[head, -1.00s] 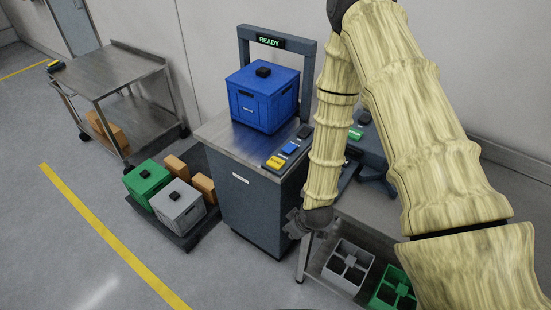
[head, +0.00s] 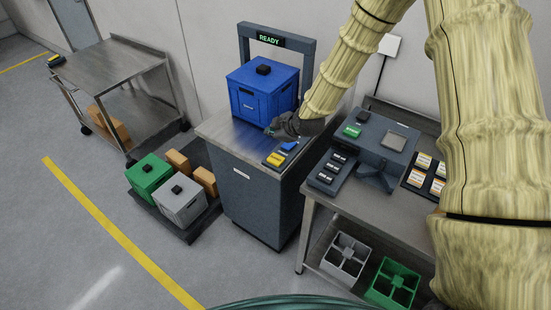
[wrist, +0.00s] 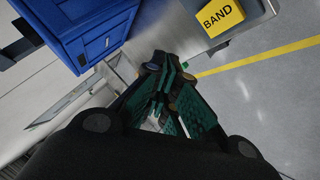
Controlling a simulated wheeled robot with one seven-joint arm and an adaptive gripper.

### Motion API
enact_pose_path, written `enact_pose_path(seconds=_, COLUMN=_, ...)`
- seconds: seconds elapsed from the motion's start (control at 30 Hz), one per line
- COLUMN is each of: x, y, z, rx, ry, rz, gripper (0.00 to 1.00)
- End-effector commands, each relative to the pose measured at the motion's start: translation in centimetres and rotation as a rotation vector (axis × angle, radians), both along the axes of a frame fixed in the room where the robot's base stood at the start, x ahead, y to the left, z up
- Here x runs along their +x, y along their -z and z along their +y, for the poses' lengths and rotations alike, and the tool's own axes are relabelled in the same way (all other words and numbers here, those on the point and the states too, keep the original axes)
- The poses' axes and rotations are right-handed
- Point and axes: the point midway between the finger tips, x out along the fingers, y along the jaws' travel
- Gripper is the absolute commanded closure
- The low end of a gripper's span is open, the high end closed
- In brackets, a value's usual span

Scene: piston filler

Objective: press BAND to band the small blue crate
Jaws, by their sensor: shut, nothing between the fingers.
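The blue crate (head: 258,103) stands upright on the steel top of the banding machine (head: 228,135), with a small black piece on its lid. It also shows in the wrist view (wrist: 88,38) at the upper left. The yellow BAND button (head: 275,159) is at the front of the machine's button strip; its label reads clearly in the wrist view (wrist: 218,14), at the top right. My gripper (head: 270,130) is shut and empty, above the machine top between the crate and the buttons. In the wrist view the fingers (wrist: 166,68) are apart from BAND. My gripper partly covers the strip's far end.
The machine's arch carries a display (head: 269,40) reading READY. A bench (head: 340,202) with a scale-like device (head: 372,140) and button panel stands at right. A low platform with green and grey crates (head: 180,203) stands at left, near a steel cart (head: 110,68).

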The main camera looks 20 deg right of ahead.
Motion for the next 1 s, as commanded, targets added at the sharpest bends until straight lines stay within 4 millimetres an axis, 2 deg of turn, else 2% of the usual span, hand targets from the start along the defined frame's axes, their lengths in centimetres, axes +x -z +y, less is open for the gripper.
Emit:
enact_pose_path(seconds=0.27, x=0.0, y=0.3, z=0.0, rx=0.001, ry=0.0, rz=0.001, gripper=1.0)
enact_pose_path(seconds=0.47, x=-0.1, y=1.4, z=0.0, rx=0.001, ry=0.001, rz=0.003, gripper=1.0)
enact_pose_path(seconds=1.0, x=-0.1, y=7.2, z=0.0, rx=0.0, ry=0.001, rz=0.002, gripper=1.0)
